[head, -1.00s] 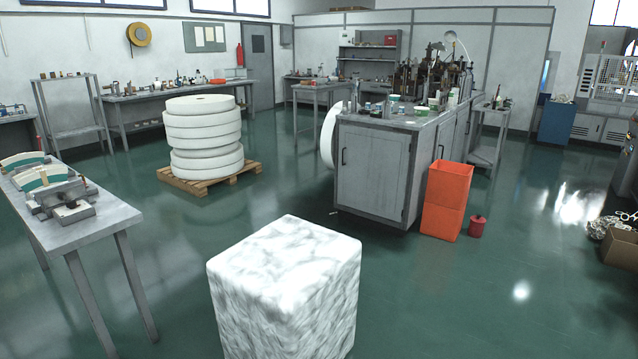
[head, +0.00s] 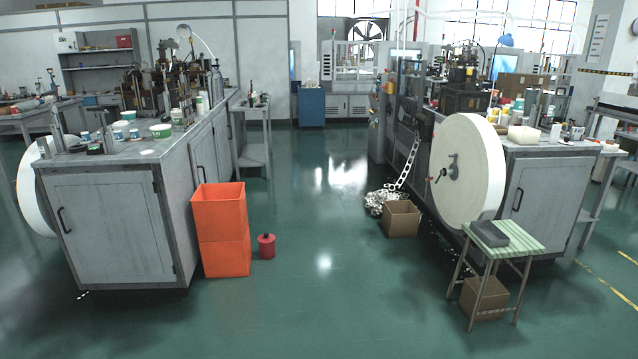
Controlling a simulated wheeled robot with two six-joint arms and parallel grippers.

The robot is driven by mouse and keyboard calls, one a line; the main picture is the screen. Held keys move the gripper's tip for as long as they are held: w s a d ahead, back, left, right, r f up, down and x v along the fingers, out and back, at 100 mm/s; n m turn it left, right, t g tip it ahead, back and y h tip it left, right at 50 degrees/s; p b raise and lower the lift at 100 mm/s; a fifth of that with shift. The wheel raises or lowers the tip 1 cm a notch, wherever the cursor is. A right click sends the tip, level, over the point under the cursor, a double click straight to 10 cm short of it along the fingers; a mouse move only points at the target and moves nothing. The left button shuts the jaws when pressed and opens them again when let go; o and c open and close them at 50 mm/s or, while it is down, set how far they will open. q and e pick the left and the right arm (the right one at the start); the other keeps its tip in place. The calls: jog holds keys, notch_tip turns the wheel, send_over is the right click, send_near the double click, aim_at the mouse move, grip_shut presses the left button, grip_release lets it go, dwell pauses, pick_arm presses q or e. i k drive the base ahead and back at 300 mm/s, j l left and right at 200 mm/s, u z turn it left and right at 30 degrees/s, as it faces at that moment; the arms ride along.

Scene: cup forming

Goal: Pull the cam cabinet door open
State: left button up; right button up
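A grey metal machine cabinet (head: 112,232) stands at the left, with a closed door and a dark handle on its near end. Its long right side has more closed doors (head: 203,165), one with a dark handle. A second grey cabinet (head: 541,203) stands at the right, its near door closed, with a dark handle at the door's left. I cannot tell which of these is the cam cabinet. Neither of my grippers is in view.
Orange bins (head: 222,230) and a red can (head: 266,246) stand beside the left cabinet. A large white paper reel (head: 470,165), a cardboard box (head: 402,219) and a striped stool (head: 508,240) stand by the right cabinet. The green floor (head: 330,280) between is clear.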

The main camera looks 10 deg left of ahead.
aim_at(110, 225)
jog(key=i+u, duration=0.25)
jog(key=i, duration=0.25)
jog(key=i+u, duration=0.2)
jog(key=i, duration=0.3)
jog(key=i+l+u, duration=0.25)
jog(key=i, duration=0.25)
jog(key=i+l+u, duration=0.2)
jog(key=i, duration=0.25)
jog(key=i+j+u, duration=0.4)
jog(key=i, duration=0.25)
jog(key=i+u, duration=0.35)
jog(key=i, duration=0.35)
jog(key=i+l+u, duration=0.1)
jog(key=i+u, duration=0.3)
jog(key=i, duration=0.3)
